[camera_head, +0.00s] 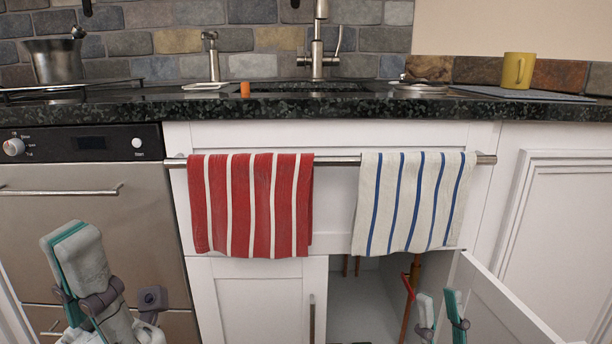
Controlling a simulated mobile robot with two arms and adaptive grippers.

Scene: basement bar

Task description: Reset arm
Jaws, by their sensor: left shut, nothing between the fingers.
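My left gripper (72,262) is at the lower left, in front of the steel dishwasher front (150,215). Its grey and teal fingers are together and hold nothing. My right gripper (441,312) is at the bottom right, in front of the open cabinet under the sink. Only its fingertips show, apart with a gap between them and nothing seen in it. The rest of the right gripper is below the picture edge.
A towel bar (336,161) carries a red striped towel (250,205) and a blue-striped towel (414,203). A cabinet door (500,305) stands open at the right. A pipe with a red handle (407,285) is inside. The dark counter (420,107) bears a yellow mug (518,71).

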